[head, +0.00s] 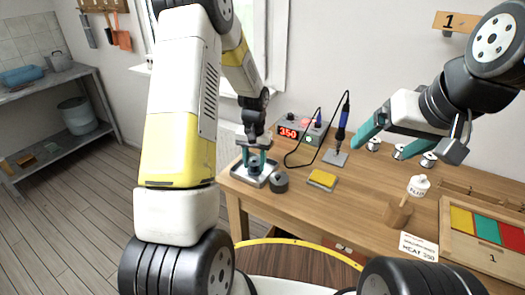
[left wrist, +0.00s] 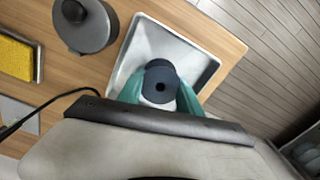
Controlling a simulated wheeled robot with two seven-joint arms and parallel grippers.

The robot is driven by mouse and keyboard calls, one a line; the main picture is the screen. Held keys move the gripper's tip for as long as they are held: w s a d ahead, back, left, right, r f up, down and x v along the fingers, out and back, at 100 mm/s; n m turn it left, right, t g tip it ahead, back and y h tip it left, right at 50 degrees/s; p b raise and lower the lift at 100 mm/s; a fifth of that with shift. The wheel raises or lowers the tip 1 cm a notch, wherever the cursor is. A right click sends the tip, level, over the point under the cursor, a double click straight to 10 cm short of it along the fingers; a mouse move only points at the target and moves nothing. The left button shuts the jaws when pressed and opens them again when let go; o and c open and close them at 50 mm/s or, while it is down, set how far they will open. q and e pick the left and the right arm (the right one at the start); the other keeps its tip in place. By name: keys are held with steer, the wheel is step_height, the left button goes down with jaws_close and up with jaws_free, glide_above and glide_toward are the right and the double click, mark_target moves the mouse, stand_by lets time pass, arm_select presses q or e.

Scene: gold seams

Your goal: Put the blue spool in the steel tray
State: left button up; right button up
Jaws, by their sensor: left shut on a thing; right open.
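The blue spool (left wrist: 161,84) is dark blue with a hole in its middle and sits between the teal fingers of my left gripper (left wrist: 158,95) in the left wrist view. My left gripper also shows in the head view (head: 257,157), shut on the spool (head: 254,168) over the steel tray (head: 243,174). In the left wrist view the tray (left wrist: 204,65) lies under the spool; whether the spool touches its floor I cannot tell. My right gripper (head: 381,139) is open and empty, raised over the right half of the table.
A dark round lidded pot (head: 279,182) stands right of the tray. A yellow sponge (head: 323,178), a soldering station (head: 298,131) and iron stand (head: 336,157) are farther right. A wooden block (head: 398,213) and colour-sectioned box (head: 447,232) occupy the table's right.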

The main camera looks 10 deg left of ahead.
arm_select(q)
steer(key=shift+f, duration=0.1)
steer(key=o, duration=1.3)
steer(key=shift+o, duration=0.2)
steer(key=s+r+t, duration=0.1)
steer(key=s+r, duration=0.2)
steer(key=r, duration=0.8)
steer(key=s+r+t, duration=0.1)
steer(key=s+r, duration=0.2)
steer(key=r, duration=0.7)
steer(key=s+d+r+t+h, duration=0.1)
steer(key=s+r, duration=0.3)
steer(key=s, duration=0.5)
steer(key=s+d+r+t+h, duration=0.1)
steer(key=s+r+t, duration=0.2)
steer(key=s, duration=0.6)
steer(key=shift+s+r, duration=0.25)
steer(key=shift+r, duration=0.3)
